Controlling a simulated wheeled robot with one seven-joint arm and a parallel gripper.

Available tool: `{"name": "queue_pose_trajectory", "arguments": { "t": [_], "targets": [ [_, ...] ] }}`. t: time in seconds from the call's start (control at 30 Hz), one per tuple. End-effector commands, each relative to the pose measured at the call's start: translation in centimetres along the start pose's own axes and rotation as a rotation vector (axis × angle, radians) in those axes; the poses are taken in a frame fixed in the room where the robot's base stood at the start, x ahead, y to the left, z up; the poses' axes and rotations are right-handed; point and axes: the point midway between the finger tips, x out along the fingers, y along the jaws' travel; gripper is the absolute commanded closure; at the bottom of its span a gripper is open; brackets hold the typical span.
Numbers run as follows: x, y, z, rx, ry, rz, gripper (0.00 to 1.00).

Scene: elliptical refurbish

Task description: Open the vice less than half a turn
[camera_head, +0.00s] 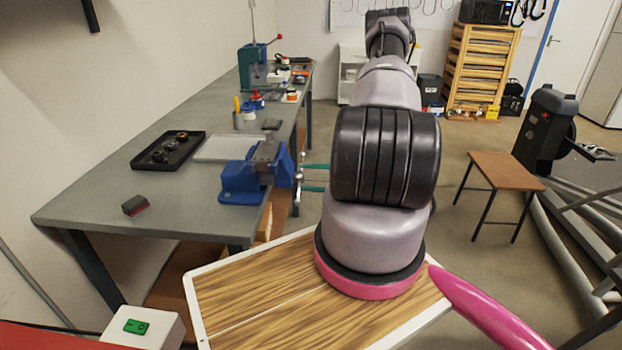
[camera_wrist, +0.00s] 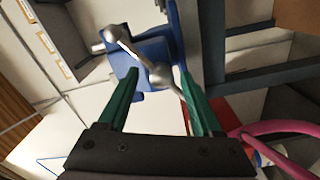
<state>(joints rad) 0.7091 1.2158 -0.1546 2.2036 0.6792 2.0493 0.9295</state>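The blue vice (camera_head: 241,182) is fixed at the right edge of the grey workbench, with its metal jaws on top. In the wrist view the vice body (camera_wrist: 155,48) is beyond my fingers. Its silver handle bar (camera_wrist: 133,50) runs diagonally, with a rounded knob at each end. My gripper (camera_head: 302,177) has two green fingers pointing left at the vice handle. In the wrist view my gripper (camera_wrist: 156,73) is open, and the handle's lower knob appears between the fingertips. I cannot tell whether a finger touches it. The jaw gap is too small to judge.
The workbench (camera_head: 95,198) carries a black tray (camera_head: 168,151) with dark parts, a pale tray (camera_head: 222,149), a small dark block (camera_head: 135,205) and a green press (camera_head: 252,65) farther back.

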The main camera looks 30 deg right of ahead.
Motion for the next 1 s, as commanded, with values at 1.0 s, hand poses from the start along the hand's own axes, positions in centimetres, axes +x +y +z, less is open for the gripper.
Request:
{"name": "queue_pose_trajectory", "arguments": {
  "t": [1.0],
  "targets": [
    [-10.8,0.0,0.0,0.0,0.0,-0.001,0.33]
  ]
}}
